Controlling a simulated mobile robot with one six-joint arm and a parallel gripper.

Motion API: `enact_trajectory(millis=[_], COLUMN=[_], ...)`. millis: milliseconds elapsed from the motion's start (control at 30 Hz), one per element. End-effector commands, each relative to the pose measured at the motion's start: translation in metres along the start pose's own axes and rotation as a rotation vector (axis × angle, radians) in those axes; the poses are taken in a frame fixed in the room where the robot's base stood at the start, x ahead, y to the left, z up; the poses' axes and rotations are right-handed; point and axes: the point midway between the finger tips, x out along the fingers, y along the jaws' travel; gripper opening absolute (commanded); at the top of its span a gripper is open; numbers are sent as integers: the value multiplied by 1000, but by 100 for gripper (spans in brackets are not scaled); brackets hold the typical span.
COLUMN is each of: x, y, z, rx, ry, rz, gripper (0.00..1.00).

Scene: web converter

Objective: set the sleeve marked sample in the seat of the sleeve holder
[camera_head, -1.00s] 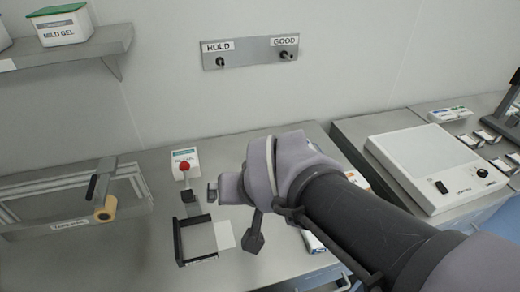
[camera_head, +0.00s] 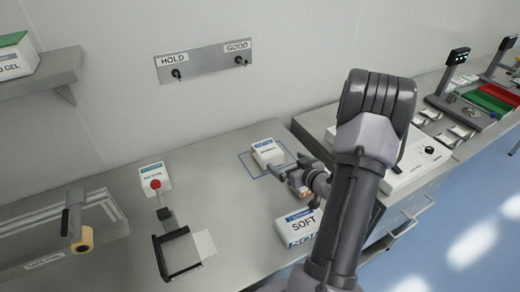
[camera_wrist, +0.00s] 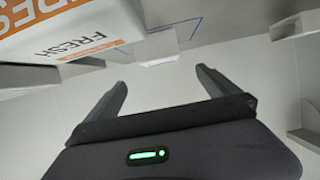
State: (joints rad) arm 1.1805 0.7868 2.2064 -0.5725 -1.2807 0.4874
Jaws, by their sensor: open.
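A white sleeve-like box with a blue label (camera_head: 267,152) stands inside a blue outline on the bench. Its small print cannot be read, so I cannot confirm it is the one marked sample. My gripper (camera_head: 279,172) is just in front of it, low over the bench. In the wrist view my gripper (camera_wrist: 160,80) has its two fingers apart with nothing between them; a small white piece (camera_wrist: 158,48) is beyond the tips. A black three-sided frame (camera_head: 160,262) lies at the front left, apart from my gripper; I cannot tell whether it is the sleeve holder.
A white box marked FRESH (camera_wrist: 70,28) is close by at upper left in the wrist view. A SOFT box (camera_head: 300,227) lies beside my arm. A red-knobbed device (camera_head: 156,184) stands behind the black frame. The bench between frame and outline is clear.

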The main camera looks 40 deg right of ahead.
Motion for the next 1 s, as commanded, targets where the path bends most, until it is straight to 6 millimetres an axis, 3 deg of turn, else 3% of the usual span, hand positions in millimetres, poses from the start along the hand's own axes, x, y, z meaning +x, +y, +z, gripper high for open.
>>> enact_trajectory(millis=[33, 200, 467, 600, 700, 900, 933, 1000], x=[18, 68, 107, 135, 146, 148, 148, 148], y=[-2, -1, 0, 0, 0, 0, 1, 0], z=[4, 3, -1, -5, -6, -8, -8, -8], rx=[-4, -3, -3, -2, -1, -1, -1, -1], ry=[0, 0, 0, -1, -2, -2, -2, -2], rz=[-5, -2, 0, 0, 1, 1, 2, 1], gripper=[100, 100, 100, 100, 100, 100, 98, 84])
